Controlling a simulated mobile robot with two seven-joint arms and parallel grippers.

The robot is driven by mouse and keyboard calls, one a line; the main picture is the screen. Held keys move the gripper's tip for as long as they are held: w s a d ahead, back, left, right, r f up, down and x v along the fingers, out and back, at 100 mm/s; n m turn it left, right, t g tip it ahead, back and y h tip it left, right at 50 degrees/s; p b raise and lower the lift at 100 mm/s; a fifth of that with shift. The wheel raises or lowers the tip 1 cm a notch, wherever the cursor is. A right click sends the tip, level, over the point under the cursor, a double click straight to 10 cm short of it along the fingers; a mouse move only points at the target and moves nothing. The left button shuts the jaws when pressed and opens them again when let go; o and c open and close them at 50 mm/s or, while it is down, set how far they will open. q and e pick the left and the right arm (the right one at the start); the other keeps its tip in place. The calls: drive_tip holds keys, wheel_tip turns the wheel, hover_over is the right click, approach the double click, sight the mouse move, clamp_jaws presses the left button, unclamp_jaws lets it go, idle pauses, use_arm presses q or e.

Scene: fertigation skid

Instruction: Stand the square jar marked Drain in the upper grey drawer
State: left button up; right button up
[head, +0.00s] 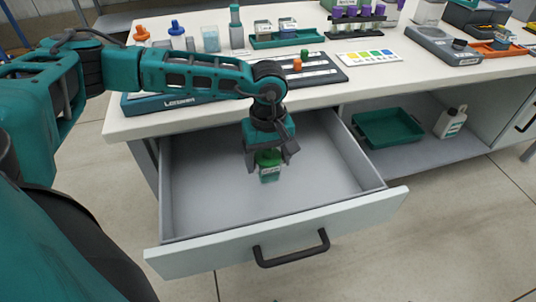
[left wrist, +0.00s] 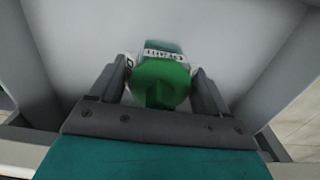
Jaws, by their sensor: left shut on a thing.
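The square jar (head: 270,173) has a green lid and a white label, and my left gripper (head: 267,160) is shut on it. The jar is upright inside the open grey drawer (head: 335,165), near the middle; I cannot tell whether it touches the drawer floor. In the left wrist view the jar's green lid (left wrist: 160,82) sits between the two fingers, and part of the label (left wrist: 163,54) shows behind it with dark lettering. The drawer holds nothing else that I see. My right gripper is out of view.
The white worktop (head: 340,95) above the drawer carries a dark tray, a green tray of small containers, bottles and a colour card (head: 368,57). The drawer floor around the jar is clear.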

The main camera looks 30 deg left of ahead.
use_arm(q)
wheel_tip(320, 180, down, 4)
drive_tip(key=shift+r+b, duration=0.1)
drive_tip(key=shift+b, duration=1.1)
drive_tip(key=shift+f+b, duration=0.8)
drive_tip(key=shift+f, duration=0.3)
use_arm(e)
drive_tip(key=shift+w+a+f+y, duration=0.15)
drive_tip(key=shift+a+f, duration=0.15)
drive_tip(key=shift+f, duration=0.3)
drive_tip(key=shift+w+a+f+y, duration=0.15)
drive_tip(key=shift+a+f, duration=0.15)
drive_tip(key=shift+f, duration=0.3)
use_arm(q)
drive_tip(key=o, duration=1.4)
